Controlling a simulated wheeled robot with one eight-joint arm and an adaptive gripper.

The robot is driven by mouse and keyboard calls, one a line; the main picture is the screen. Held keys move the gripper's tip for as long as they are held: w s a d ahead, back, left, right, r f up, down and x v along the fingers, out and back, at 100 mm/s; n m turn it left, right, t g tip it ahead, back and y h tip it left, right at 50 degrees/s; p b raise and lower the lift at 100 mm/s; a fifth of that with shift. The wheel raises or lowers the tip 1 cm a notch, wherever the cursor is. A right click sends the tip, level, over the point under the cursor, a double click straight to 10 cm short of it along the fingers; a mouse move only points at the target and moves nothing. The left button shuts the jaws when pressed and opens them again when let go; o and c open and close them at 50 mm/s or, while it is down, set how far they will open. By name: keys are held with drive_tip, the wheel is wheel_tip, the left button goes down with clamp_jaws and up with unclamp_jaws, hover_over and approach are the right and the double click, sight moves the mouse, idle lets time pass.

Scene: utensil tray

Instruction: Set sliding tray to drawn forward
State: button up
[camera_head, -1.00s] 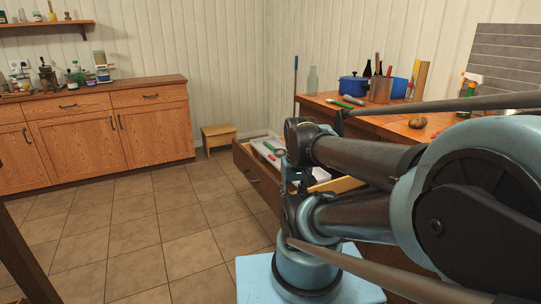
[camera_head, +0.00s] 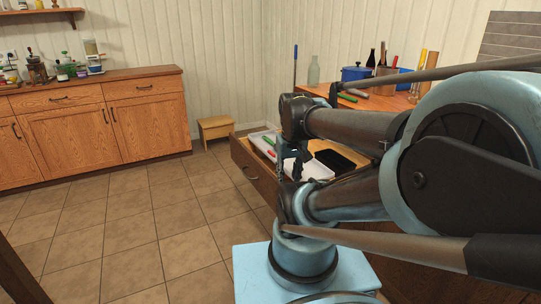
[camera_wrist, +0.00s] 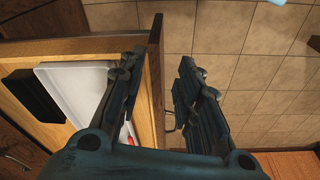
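A wooden drawer (camera_head: 246,165) stands open on the right, below the counter. A white tray (camera_head: 318,170) lies in it, with green and red items on its left part. In the wrist view the white tray (camera_wrist: 75,88) shows at left, with a red item near my left finger. My gripper (camera_wrist: 160,68) is open, its fingers apart on either side of the drawer's front board (camera_wrist: 157,30). I cannot tell whether they touch it. Part of a handle (camera_wrist: 169,122) shows by the right finger. My arm hides part of the drawer in the head view.
A black box-like thing (camera_head: 334,160) lies in the drawer behind the white tray. The counter (camera_head: 385,103) holds a blue pot, a bottle and utensils. A small stool (camera_head: 216,128) stands by the back wall. The tiled floor left of the drawer is clear.

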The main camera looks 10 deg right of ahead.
drive_tip(key=w+r, duration=0.5)
drive_tip(key=w, duration=0.1)
wheel_tip(320, 180, up, 3)
drive_tip(key=n+g, duration=0.2)
drive_tip(key=n, duration=0.1)
hover_over(272, 153)
drive_tip(key=f, duration=1.6)
drive_tip(key=shift+w+f, duration=0.3)
drive_tip(key=shift+f, duration=0.1)
clamp_jaws()
